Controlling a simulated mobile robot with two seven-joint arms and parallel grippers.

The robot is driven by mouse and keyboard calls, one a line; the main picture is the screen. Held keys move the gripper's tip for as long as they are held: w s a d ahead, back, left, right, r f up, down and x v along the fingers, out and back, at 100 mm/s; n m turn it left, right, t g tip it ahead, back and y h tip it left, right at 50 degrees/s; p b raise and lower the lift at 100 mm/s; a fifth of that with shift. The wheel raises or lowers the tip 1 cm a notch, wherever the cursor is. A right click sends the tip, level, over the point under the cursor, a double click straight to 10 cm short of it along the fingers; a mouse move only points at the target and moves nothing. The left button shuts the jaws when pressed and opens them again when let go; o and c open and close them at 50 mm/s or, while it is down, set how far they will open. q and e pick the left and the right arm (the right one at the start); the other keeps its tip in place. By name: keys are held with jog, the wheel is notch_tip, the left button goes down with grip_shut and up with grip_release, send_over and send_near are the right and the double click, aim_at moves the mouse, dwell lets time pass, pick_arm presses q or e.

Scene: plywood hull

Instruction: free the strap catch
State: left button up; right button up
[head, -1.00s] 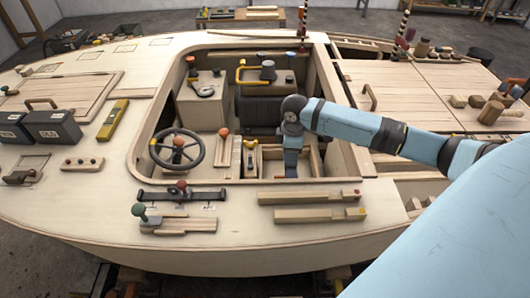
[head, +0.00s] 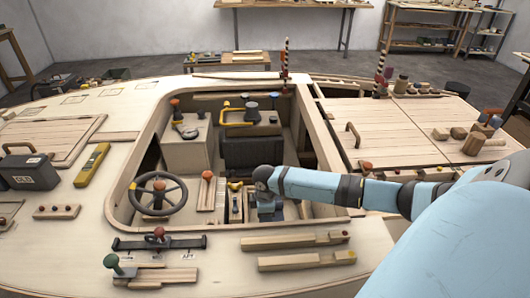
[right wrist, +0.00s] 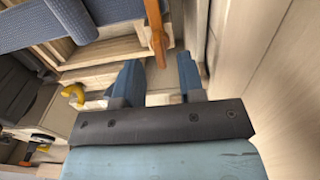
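My right gripper (head: 268,215) reaches down into the open cockpit, beside a narrow wooden box. In the right wrist view its two blue fingers (right wrist: 158,85) stand apart with nothing between them. An orange-brown strip (right wrist: 154,35) lies just beyond the fingertips, in line with the gap; I cannot tell if it belongs to the strap catch. A blue woven piece (right wrist: 75,25) runs over pale wooden slats near it, and I cannot tell whether it is the strap. I cannot make out the catch for sure in either view. My left gripper is not in view.
A pale hull wall (right wrist: 265,80) stands close at the right in the wrist view. A steering wheel (head: 158,194) and an orange-knobbed lever (head: 207,188) stand left of my gripper. Wooden blocks (head: 295,241) lie on the near deck.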

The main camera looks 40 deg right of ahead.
jog(key=shift+f, duration=1.45)
jog(key=shift+c, duration=0.4)
grip_shut()
